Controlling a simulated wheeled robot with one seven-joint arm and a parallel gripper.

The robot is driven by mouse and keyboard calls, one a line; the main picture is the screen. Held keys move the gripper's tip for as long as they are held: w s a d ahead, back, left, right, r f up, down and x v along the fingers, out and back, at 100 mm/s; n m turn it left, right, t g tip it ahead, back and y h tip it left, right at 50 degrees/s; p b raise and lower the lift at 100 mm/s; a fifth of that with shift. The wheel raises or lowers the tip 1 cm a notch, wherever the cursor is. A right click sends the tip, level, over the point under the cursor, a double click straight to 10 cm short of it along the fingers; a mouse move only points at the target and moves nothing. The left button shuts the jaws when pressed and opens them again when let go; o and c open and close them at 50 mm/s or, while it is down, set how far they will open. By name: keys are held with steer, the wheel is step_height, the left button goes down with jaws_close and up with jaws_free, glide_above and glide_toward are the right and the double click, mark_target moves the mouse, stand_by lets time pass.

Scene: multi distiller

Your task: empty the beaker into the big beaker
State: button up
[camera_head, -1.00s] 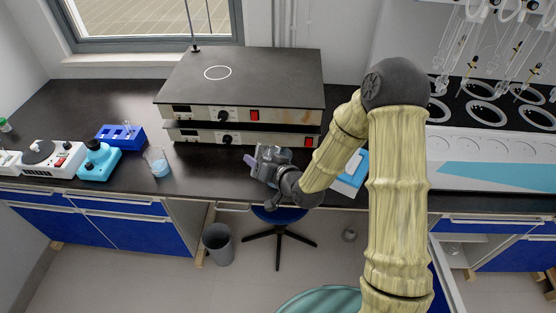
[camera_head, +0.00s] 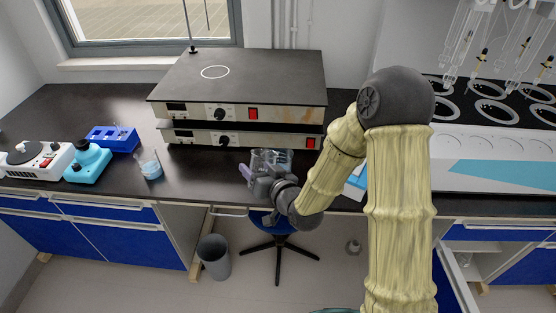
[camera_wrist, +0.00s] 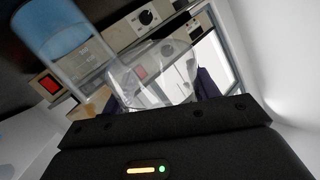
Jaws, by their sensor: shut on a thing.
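My gripper (camera_head: 258,179) is shut on a clear glass beaker (camera_head: 274,160), held above the front edge of the bench, in front of the stacked hotplate units. In the wrist view the held beaker (camera_wrist: 158,75) is transparent, and I see no clear liquid level in it. Its exact tilt is hard to tell. Another glass beaker (camera_head: 149,164) with blue liquid stands upright on the bench, left of my gripper and apart from it.
Stacked hotplate units (camera_head: 240,100) stand behind my gripper. A blue rack (camera_head: 112,139), a light-blue device (camera_head: 88,163) and a white device (camera_head: 36,160) stand at left. The dark bench (camera_head: 200,172) is free between the standing beaker and my gripper.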

step_height(320, 180, down, 6)
steer(key=s+n+t+b, duration=0.1)
steer(key=b, duration=0.9)
steer(key=shift+a+n+b, duration=0.25)
steer(key=shift+n+b, duration=0.05)
steer(key=shift+n, duration=0.1)
steer(key=shift+f+t+y+b, duration=0.1)
steer(key=shift+t+y+b, duration=0.25)
steer(key=shift+b, duration=0.45)
steer(key=n+b, duration=0.1)
steer(key=b, duration=0.1)
steer(key=s+n+t+b, duration=0.1)
steer(key=b, duration=0.2)
steer(key=shift+s+a+f+y, duration=0.15)
steer(key=shift+s+f+y, duration=0.1)
steer(key=shift+y, duration=0.1)
steer(key=shift+r+b, duration=0.15)
steer(key=shift+b, duration=0.15)
